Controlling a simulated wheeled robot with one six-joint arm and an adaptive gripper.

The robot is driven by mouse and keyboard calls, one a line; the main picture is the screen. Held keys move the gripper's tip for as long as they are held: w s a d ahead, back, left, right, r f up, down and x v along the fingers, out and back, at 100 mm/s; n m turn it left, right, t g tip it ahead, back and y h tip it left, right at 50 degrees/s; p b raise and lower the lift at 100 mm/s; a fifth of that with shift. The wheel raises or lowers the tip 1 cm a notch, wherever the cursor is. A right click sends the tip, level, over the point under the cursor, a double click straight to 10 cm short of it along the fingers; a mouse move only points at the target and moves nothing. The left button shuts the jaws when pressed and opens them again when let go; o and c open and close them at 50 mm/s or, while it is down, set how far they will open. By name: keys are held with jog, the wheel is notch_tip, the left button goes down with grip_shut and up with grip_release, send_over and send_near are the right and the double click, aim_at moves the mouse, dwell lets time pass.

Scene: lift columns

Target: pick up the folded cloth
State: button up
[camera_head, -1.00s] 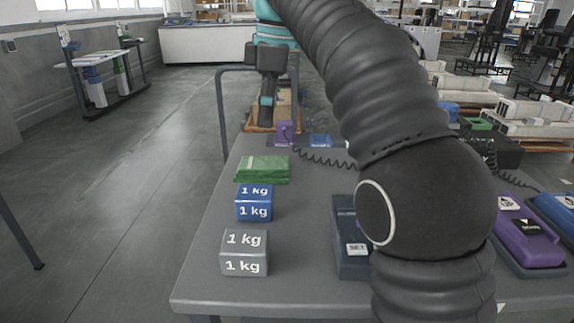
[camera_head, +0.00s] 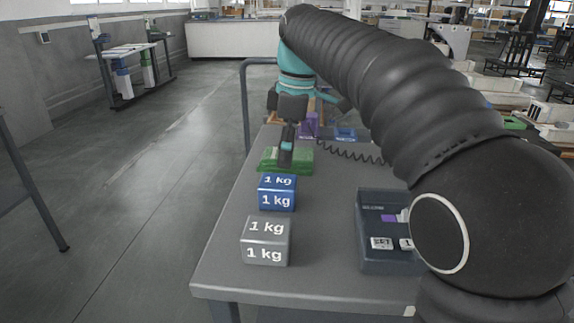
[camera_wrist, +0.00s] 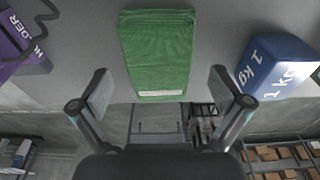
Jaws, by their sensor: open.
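The folded green cloth (camera_head: 301,160) lies on the grey table near its left edge, behind the blue weight. In the wrist view the cloth (camera_wrist: 158,55) lies ahead of and between my two fingers, with a pale label strip at its near edge. My gripper (camera_wrist: 160,88) is open and empty, its fingers spread wider than the cloth. In the head view my gripper (camera_head: 287,158) hangs over the cloth and hides part of it. I cannot tell whether a finger touches the cloth.
A blue 1 kg weight (camera_head: 278,193) stands just in front of the cloth, and a grey 1 kg weight (camera_head: 266,241) stands nearer. A dark tray (camera_head: 384,262) with small labelled pieces is to the right. A purple holder (camera_head: 309,125) and a coiled cord (camera_head: 345,152) are behind.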

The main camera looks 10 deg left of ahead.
jog(key=shift+a+f, duration=0.1)
jog(key=shift+f, duration=0.45)
jog(key=c, duration=1.2)
notch_tip(320, 180, up, 10)
jog(key=p, duration=0.2)
